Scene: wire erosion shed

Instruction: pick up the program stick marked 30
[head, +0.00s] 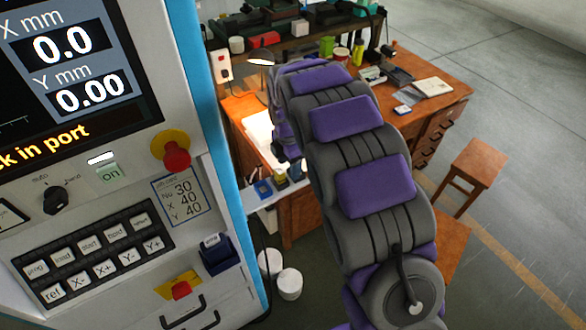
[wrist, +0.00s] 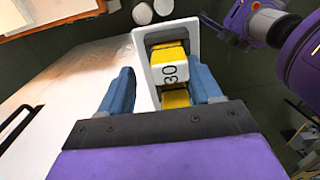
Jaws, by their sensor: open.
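The program stick marked 30 (wrist: 172,74) shows in the wrist view as a yellow block with a white label, within a white-rimmed holder (wrist: 194,37). My gripper (wrist: 164,76) is open, with one blue finger on the left of the stick and the other on its right. The left finger stands clearly apart from the stick; the right one is nearer, and I cannot tell if it touches. In the head view my arm reaches down towards a small white shelf (head: 262,201) with several small coloured blocks, and my fingers are not clear there.
The machine panel (head: 120,215) stands close on the left, with a red stop button (head: 176,153) and a card (head: 182,200) reading No 30. A wooden bench (head: 440,91) with clutter lies behind my arm. A stool (head: 475,167) stands right; white tubs (head: 289,283) sit low.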

